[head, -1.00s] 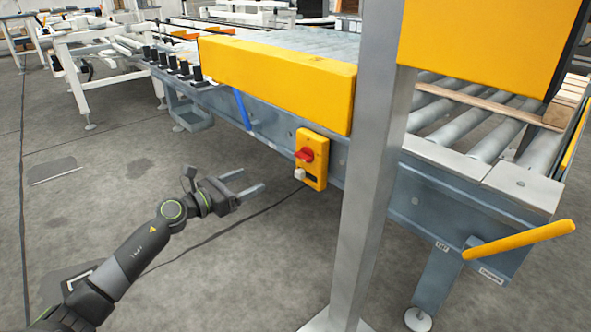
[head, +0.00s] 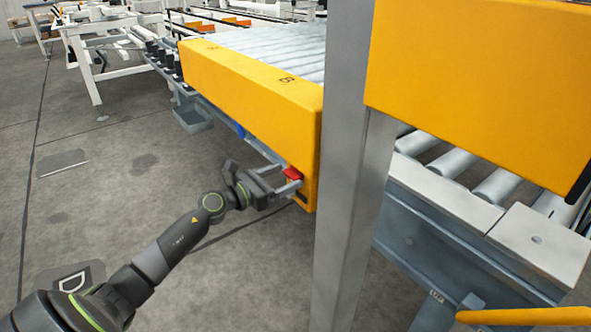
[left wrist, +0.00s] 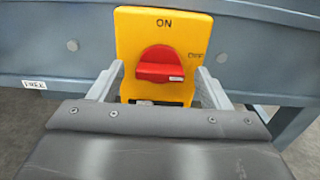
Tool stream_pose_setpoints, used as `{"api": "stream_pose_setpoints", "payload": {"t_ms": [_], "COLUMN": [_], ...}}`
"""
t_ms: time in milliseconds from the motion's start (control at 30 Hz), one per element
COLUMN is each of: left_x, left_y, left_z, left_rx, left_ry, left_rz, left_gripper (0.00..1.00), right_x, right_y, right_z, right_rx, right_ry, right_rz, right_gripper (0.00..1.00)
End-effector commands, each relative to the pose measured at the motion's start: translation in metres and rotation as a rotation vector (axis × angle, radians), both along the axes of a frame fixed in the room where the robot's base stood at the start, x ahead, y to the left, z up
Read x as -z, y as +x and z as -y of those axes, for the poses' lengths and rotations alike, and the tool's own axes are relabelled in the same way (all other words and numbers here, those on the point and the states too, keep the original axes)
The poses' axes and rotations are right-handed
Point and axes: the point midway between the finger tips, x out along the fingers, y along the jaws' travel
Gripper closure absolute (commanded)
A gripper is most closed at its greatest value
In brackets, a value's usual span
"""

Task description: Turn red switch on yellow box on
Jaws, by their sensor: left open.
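The yellow box (left wrist: 188,28) is fixed to the side of the grey conveyor frame. In the left wrist view it carries a red switch (left wrist: 160,64), with "ON" printed above it and "OFF" at its upper right. The switch's handle lies roughly horizontal. My left gripper (left wrist: 158,80) is open, with one finger on each side of the switch. I cannot tell whether the fingers touch it. In the head view the left gripper (head: 288,180) is at the switch (head: 292,173), and the box (head: 309,185) is partly hidden. My right gripper is not in view.
A grey upright post (head: 347,180) stands just right of the box. A large yellow guard (head: 250,82) overhangs above it. Conveyor rollers (head: 450,162) and a yellow bar (head: 525,316) are at the right. The floor (head: 130,190) to the left is clear.

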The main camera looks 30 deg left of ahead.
Motion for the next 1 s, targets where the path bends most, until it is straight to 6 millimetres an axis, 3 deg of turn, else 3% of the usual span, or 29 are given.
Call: {"api": "stream_pose_setpoints", "payload": {"t_ms": [367, 700, 1000], "left_x": [0.0003, 0.0002, -0.0011], "left_y": [-0.0004, -0.0002, -0.0001], "left_z": [0.0006, 0.0006, 0.0003], "left_rx": [-0.001, -0.001, -0.001], "left_ry": [0.0, 0.0, -0.029], "left_rz": [0.0, 0.0, -0.013], "left_gripper": [0.3, 0.74, 0.74], "right_x": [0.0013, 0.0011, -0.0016], "right_y": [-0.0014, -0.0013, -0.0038], "right_z": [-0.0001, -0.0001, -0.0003], "right_rx": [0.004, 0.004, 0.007], "right_ry": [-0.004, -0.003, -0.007], "right_rz": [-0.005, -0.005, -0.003], "right_gripper": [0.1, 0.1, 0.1]}}
